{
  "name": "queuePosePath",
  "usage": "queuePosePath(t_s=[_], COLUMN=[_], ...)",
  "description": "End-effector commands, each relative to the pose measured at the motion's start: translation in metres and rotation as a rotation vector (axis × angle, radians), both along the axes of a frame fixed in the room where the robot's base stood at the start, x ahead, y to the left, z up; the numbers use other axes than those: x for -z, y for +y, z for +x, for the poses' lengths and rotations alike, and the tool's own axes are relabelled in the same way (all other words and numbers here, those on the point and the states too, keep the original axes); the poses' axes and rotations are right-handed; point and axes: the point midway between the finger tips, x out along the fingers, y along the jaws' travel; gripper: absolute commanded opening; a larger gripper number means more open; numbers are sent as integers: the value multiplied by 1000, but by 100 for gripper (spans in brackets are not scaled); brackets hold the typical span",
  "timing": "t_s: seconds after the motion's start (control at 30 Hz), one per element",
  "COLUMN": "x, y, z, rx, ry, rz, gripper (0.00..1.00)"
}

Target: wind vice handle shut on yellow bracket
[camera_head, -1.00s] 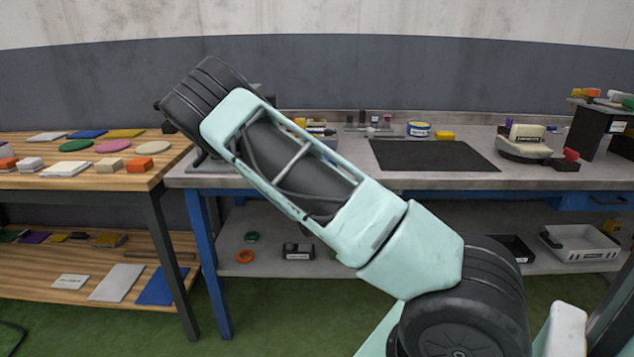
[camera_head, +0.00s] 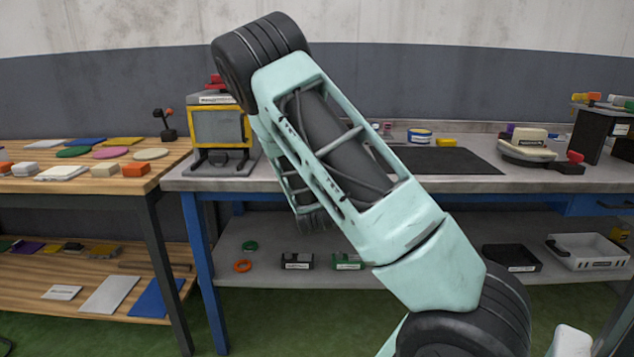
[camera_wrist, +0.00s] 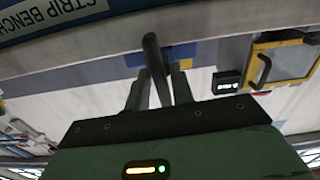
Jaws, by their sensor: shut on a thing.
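In the wrist view my gripper (camera_wrist: 158,85) has its two grey fingers closed on a dark upright bar (camera_wrist: 152,52), which looks like the vice handle. The vice body is not clearly seen in either view. In the head view my arm covers the middle left of the bench, and my gripper cannot be made out there. I cannot pick out the yellow bracket for sure; a small yellow block (camera_head: 446,142) lies at the back of the grey bench.
A yellow-framed machine (camera_head: 248,128) stands at the grey bench's left end. A black mat (camera_head: 450,161) lies right of my arm, with a cream-topped device (camera_head: 527,139) beyond it. A wooden table (camera_head: 120,183) stands at left. A label strip (camera_wrist: 60,15) shows in the wrist view.

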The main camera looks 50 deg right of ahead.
Motion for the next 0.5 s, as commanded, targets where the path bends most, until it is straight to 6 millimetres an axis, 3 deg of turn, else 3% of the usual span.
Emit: queuePosePath(t_s=[0.43,0.47,0.5], x=[2,2,2], y=[1,1,1], z=[0,0,0], rx=[-2,-2,-2], ry=[-2,-2,-2], rz=[11,11,11], gripper=[1,26,35])
